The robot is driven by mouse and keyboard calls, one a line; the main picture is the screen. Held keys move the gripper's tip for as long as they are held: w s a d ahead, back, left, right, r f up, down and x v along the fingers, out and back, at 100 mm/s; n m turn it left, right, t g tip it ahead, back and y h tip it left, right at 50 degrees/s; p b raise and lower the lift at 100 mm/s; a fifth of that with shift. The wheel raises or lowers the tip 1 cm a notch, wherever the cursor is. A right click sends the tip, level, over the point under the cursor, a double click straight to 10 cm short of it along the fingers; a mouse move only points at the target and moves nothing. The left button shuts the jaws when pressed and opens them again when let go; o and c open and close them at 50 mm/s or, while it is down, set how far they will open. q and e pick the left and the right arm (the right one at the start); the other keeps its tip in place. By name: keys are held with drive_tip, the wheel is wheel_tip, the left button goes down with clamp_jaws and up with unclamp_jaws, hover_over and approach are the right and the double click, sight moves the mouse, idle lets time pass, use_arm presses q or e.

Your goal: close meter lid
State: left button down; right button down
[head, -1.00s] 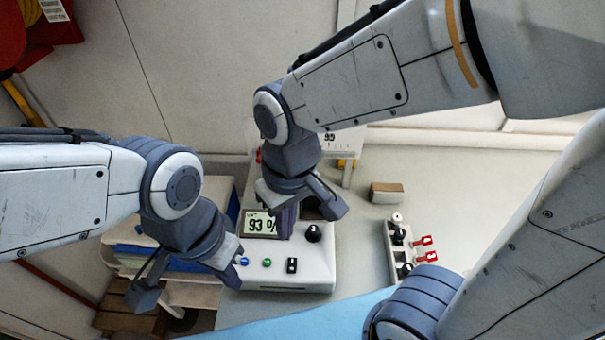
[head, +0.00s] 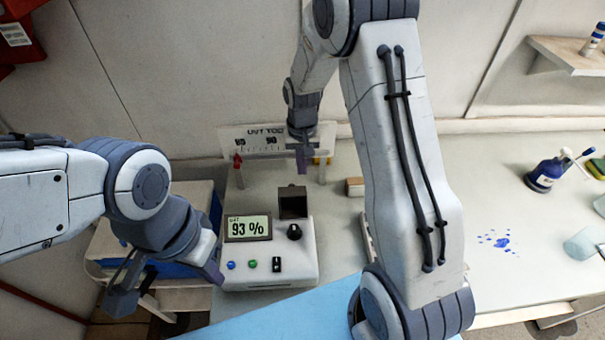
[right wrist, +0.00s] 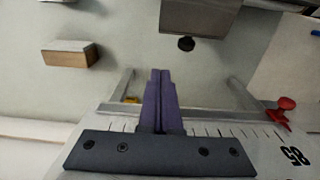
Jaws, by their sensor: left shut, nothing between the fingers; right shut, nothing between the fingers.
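The meter is a white box (head: 268,272) with a "93 %" display, a black knob and small buttons. At its back right stands a dark brown lid (head: 292,193), apparently raised, with a dark opening below it. In the right wrist view a dark metal piece, apparently the lid (right wrist: 200,16), shows at the top with a small black knob. My right gripper (head: 301,166) is shut and empty behind the lid, apart from it; its purple fingers show in the right wrist view (right wrist: 160,75). My left gripper (head: 215,272) is shut and empty at the meter's left front.
A white scale panel (head: 262,146) stands behind the meter, close to my right gripper. A small cardboard-brown block (head: 355,186) lies to the right. My right arm hides part of the table.

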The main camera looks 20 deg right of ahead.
sight(293, 200)
drive_tip(key=s, duration=0.1)
drive_tip(key=s+p, duration=0.1)
drive_tip(key=s+a+p, duration=0.1)
drive_tip(key=shift+s+f, duration=0.3)
drive_tip(key=shift+s, duration=0.05)
drive_tip(key=shift+a, duration=0.15)
